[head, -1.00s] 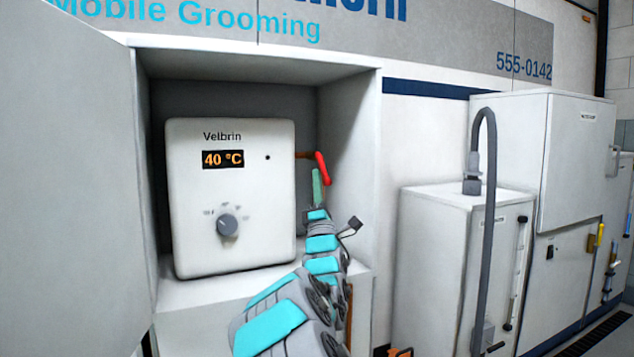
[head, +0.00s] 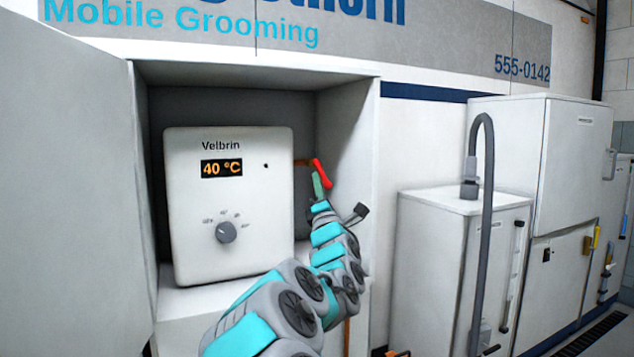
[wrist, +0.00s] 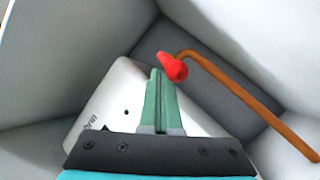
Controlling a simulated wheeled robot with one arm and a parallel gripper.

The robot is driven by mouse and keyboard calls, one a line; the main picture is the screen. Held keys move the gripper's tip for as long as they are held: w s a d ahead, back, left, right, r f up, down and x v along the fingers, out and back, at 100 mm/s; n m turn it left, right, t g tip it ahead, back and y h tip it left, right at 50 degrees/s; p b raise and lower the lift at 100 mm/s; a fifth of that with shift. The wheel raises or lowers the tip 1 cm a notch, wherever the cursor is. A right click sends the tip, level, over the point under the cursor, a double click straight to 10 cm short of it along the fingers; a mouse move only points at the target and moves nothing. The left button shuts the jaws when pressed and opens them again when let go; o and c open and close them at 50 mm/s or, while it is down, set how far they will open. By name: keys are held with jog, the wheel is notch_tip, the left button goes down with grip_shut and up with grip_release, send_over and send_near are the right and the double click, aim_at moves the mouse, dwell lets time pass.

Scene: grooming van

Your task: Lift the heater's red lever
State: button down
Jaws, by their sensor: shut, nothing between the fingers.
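The white heater (head: 233,200) stands in an open compartment, its display reading 40 °C and a grey dial on its front. The red lever (head: 322,173) is at the heater's right side, on an orange-brown pipe. In the wrist view the red lever (wrist: 172,67) is at the pipe's end, just beyond and slightly right of my fingertips. My gripper (head: 317,180) has green fingers, shut and empty, close by the lever in the head view. The fingers also show in the wrist view (wrist: 158,75). Whether they touch the lever I cannot tell.
The compartment's open door (head: 75,190) stands at the left. Its right wall (head: 347,150) is close to my arm. The pipe (wrist: 225,80) runs down right in the wrist view. White cabinets (head: 430,270) and a grey hose (head: 487,220) stand farther right.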

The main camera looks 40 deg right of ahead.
jog(key=shift+s+r+g+y+p, duration=0.25)
jog(key=shift+r+g+y+p, duration=0.05)
jog(key=shift+r+y, duration=0.15)
jog(key=shift+s+r, duration=0.2)
jog(key=shift+r, duration=0.55)
dwell(0.6)
jog(key=shift+a+f, duration=0.1)
